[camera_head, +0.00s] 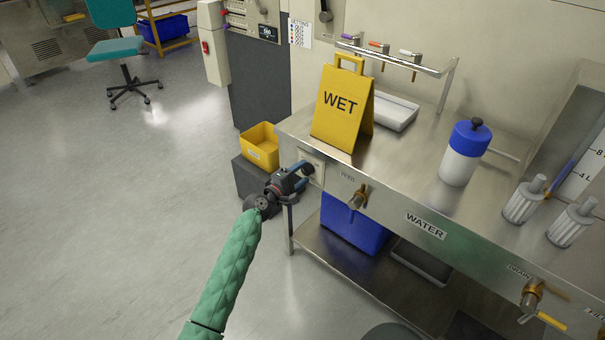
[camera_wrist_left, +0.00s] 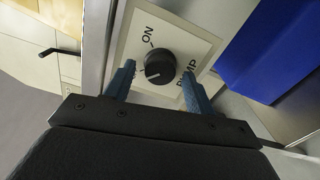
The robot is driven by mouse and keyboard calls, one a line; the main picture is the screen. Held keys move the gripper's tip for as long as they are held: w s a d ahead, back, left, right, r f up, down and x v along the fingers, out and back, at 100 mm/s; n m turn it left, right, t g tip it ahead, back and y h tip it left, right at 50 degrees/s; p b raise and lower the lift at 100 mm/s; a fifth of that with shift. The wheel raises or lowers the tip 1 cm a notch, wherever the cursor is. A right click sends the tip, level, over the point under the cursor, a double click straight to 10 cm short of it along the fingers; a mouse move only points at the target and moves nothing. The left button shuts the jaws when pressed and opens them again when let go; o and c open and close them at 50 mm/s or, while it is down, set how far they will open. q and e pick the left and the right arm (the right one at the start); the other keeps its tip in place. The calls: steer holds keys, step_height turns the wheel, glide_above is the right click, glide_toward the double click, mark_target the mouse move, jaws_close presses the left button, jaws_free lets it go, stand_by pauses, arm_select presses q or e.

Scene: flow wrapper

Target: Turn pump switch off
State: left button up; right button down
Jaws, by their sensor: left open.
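The pump switch (camera_wrist_left: 159,68) is a round black knob on a pale square plate (camera_wrist_left: 183,38) marked ON and PUMP. Its light pointer line does not clearly point at the ON mark in the left wrist view. In the head view the plate (camera_head: 318,163) is at the left end of the steel bench front, partly hidden by my gripper. My left gripper (camera_head: 307,169) is open, with its blue fingers (camera_wrist_left: 160,84) on either side of the knob. I cannot tell whether they touch it. My right gripper is not in view.
A yellow WET sign (camera_head: 342,105) stands on the steel bench (camera_head: 405,165) above the switch. A brass tap (camera_head: 358,196) is right of it. A blue bin (camera_head: 350,225) sits on the lower shelf. A yellow bin (camera_head: 260,147) stands left.

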arm_select(q)
steer(key=v, duration=0.6)
steer(key=shift+s+a, duration=0.25)
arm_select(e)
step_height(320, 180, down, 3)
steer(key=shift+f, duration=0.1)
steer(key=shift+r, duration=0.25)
arm_select(q)
steer(key=shift+m, duration=0.3)
